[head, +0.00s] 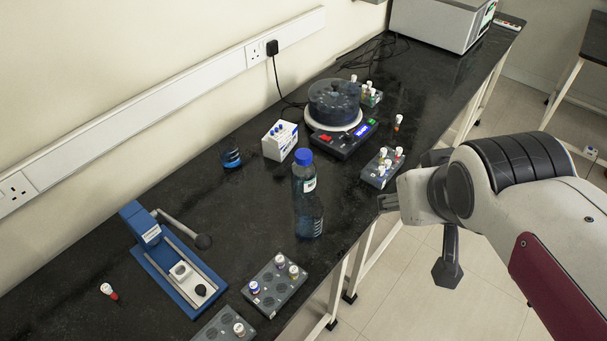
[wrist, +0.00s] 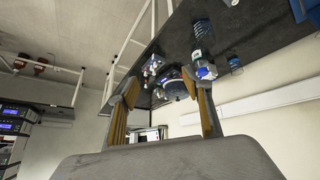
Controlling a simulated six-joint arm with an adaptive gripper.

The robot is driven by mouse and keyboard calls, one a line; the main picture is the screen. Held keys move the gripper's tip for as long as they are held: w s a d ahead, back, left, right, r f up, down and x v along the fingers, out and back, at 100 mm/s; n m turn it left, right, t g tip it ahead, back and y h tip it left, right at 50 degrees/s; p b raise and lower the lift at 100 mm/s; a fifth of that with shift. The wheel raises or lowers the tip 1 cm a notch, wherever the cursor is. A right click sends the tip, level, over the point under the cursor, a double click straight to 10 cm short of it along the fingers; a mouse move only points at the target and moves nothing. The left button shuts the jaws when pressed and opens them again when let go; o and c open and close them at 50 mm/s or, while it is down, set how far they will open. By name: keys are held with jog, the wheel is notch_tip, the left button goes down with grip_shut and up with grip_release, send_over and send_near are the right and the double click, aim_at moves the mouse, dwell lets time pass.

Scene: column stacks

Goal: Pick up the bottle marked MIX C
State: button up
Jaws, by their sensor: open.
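A tall clear bottle (head: 305,207) with a blue cap and a pale label stands upright on the black bench in the head view. Its label is too small to read, so I cannot tell whether it says MIX C. What looks like the same bottle (wrist: 198,55) appears upside down beyond the right finger in the wrist view. My gripper (head: 388,203) is to the right of the bottle, near the bench's front edge, apart from it. In the wrist view my gripper (wrist: 166,92) has its two fingers spread, with nothing held between them.
A rack of small vials (head: 382,169) stands close behind my gripper. A round-topped device (head: 335,105), a white box (head: 279,141) and a small beaker (head: 231,157) stand farther back. A blue press (head: 175,260) and another vial rack (head: 274,285) are in front. Bench around the bottle is clear.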

jog(key=w+d+n+t+y, duration=0.25)
jog(key=w+n+t, duration=0.35)
jog(key=w, duration=2.6)
jog(key=w+a+f+n+y, duration=0.2)
jog(key=w+f+y, duration=0.15)
jog(key=f, duration=0.25)
jog(key=n+g+y, duration=0.4)
jog(key=y, duration=0.7)
send_near(304, 172)
jog(key=shift+w+a+r, duration=0.35)
jog(key=shift+w+r, duration=0.2)
jog(key=shift+w, duration=0.15)
jog(key=shift+w+a+r, duration=0.35)
jog(key=shift+w+r, duration=0.2)
jog(key=shift+w, duration=0.15)
jog(key=shift+w+a+r, duration=0.3)
jog(key=shift+w+r, duration=0.3)
jog(key=shift+w, duration=0.1)
jog(key=shift+x, duration=1.35)
